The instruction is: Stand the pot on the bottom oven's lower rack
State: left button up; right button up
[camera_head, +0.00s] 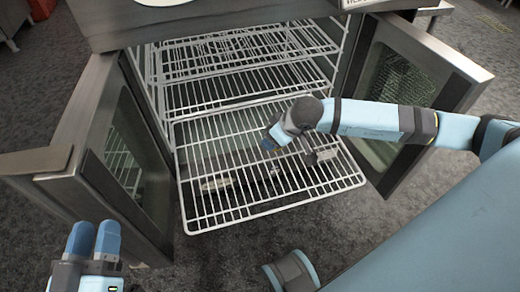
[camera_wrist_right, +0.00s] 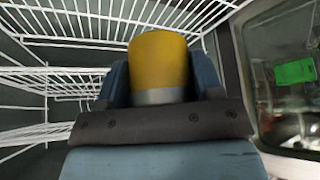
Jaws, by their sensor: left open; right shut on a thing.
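My right gripper (camera_wrist_right: 160,82) is shut on a yellow rounded piece with a grey band, which looks like part of the pot (camera_wrist_right: 158,62). The rest of the pot cannot be made out. In the head view my right gripper (camera_head: 270,143) is over the pulled-out wire rack (camera_head: 215,215), partly hidden by its own wrist. Whether the pot touches a rack cannot be told. The oven (camera_head: 340,65) stands open, with further wire racks (camera_head: 245,95) inside. My left gripper (camera_head: 94,240) is open and empty, in front of the left door.
The left oven door (camera_head: 95,130) and right oven door (camera_head: 415,70) are swung open on both sides of the racks. My right arm passes close over the right door. A shiny pale shape (camera_head: 215,184) shows below the rack wires. Grey floor is free in front.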

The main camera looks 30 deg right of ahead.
notch_tip(320, 180, down, 16)
jog(key=b, duration=0.5)
jog(key=shift+s, duration=0.1)
notch_tip(320, 180, down, 3)
jog(key=shift+r+b, duration=0.1)
jog(key=shift+b, duration=0.35)
jog(key=shift+f, duration=0.3)
pick_arm(q)
notch_tip(320, 180, down, 8)
jog(key=m+g, duration=0.1)
jog(key=g, duration=0.2)
jog(key=shift+w+d+f, duration=0.15)
jog(key=shift+d+f, duration=0.05)
jog(key=shift+d, duration=0.2)
pick_arm(e)
jog(key=shift+f, duration=0.1)
jog(key=o, duration=1)
